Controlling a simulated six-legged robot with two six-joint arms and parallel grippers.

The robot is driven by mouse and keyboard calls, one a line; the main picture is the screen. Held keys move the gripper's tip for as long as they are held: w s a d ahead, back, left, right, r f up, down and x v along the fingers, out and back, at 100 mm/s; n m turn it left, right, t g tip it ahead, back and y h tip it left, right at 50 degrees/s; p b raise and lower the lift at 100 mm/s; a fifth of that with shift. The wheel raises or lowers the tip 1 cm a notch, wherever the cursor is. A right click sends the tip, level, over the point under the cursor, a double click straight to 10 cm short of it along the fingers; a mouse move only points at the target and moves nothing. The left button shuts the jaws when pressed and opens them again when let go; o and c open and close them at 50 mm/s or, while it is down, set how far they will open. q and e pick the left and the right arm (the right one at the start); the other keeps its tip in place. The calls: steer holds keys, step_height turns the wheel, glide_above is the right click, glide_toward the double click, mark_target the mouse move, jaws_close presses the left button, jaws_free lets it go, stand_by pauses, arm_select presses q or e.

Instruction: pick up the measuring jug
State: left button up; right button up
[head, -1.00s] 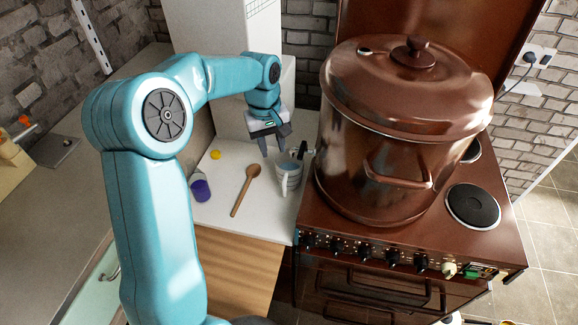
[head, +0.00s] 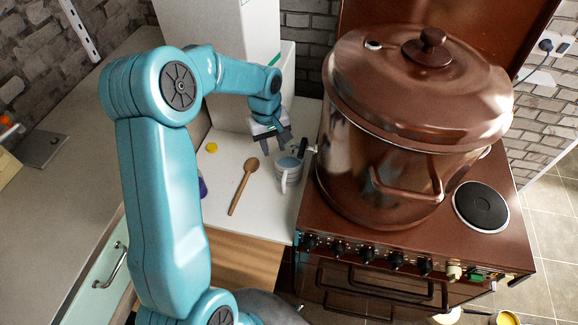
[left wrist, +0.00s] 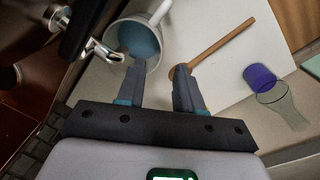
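The measuring jug (head: 288,177) is white with a blue inside and stands upright on the white worktop, its handle toward the front. It also shows at the top of the left wrist view (left wrist: 125,66). My left gripper (head: 277,145) is open and empty, just behind and above the jug in the head view. In the left wrist view its fingers (left wrist: 160,85) are spread; one overlaps the jug's rim and the other lies beside the jug, over the spoon's end. I cannot tell whether it touches. My right gripper is not in view.
A wooden spoon (head: 243,187) lies left of the jug. A large brown pot (head: 400,150) on the stove stands close right. A yellow item (head: 211,148) lies behind the spoon.

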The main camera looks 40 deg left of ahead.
mark_target(276, 163)
arm_select(q)
steer(key=f, duration=0.2)
steer(key=f+p, duration=0.1)
steer(key=f, duration=0.4)
steer(key=shift+w+d+f+p, duration=0.1)
steer(key=shift+w+d+p, duration=0.15)
steer(key=shift+p, duration=0.15)
steer(key=shift+s+f, duration=0.15)
steer(key=c, duration=0.3)
jaws_close()
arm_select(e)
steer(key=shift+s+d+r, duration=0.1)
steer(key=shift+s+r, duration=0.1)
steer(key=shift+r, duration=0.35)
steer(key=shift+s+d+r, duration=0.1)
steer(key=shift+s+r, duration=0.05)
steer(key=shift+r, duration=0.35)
